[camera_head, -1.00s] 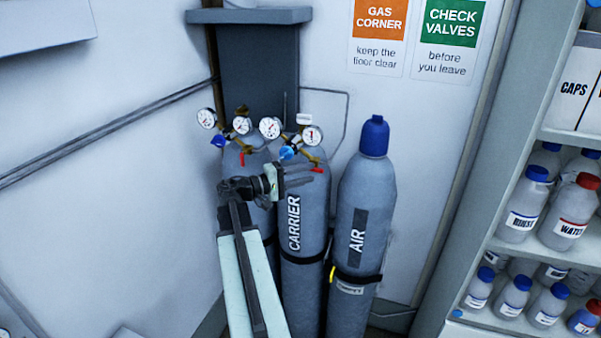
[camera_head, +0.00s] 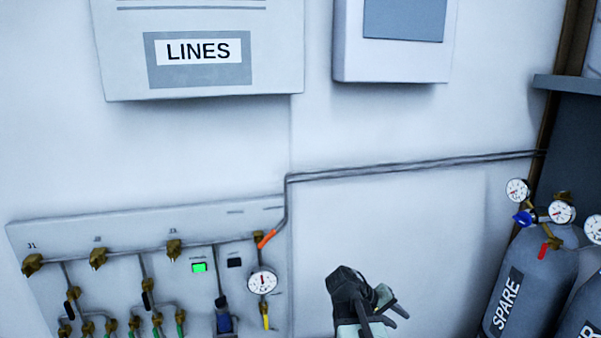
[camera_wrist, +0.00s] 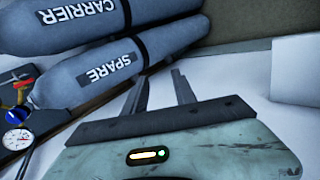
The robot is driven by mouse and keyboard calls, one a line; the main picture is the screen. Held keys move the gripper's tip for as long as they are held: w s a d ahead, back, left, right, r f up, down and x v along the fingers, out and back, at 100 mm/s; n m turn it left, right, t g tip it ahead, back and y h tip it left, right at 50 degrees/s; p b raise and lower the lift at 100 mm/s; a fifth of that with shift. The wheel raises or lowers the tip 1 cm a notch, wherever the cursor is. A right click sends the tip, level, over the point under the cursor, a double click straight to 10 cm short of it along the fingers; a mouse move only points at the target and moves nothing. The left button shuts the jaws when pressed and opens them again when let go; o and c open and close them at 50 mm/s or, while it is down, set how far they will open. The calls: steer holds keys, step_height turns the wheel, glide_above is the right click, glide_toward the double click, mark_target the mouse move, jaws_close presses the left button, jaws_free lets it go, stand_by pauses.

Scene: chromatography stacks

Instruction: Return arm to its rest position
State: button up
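My gripper (camera_head: 398,307) is at the bottom of the head view, in front of the white wall, with the arm low and mostly out of frame. It lies between the valve panel and the gas cylinders. In the wrist view my gripper (camera_wrist: 158,82) shows two dark fingers apart, with nothing between them. The fingers point towards the area beside the SPARE cylinder (camera_wrist: 85,80), apparently without touching it.
The SPARE cylinder (camera_head: 530,280) with gauges stands at the right, beside the CARRIER cylinder (camera_wrist: 65,20). A valve panel (camera_head: 130,235) with a gauge (camera_head: 262,281) and brass valves is on the left. A pipe (camera_head: 420,165) crosses the wall. Wall boxes hang above.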

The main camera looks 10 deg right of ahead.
steer(key=s+a+f+y, duration=0.1)
steer(key=a+f+y, duration=0.1)
steer(key=a, duration=0.6)
steer(key=a+f+y, duration=0.3)
steer(key=a+y, duration=0.1)
steer(key=a, duration=0.4)
steer(key=s+a+f+n+y, duration=0.1)
steer(key=a+f+y, duration=0.2)
steer(key=a, duration=0.5)
steer(key=shift+s+f, duration=0.15)
steer(key=shift+s, duration=0.15)
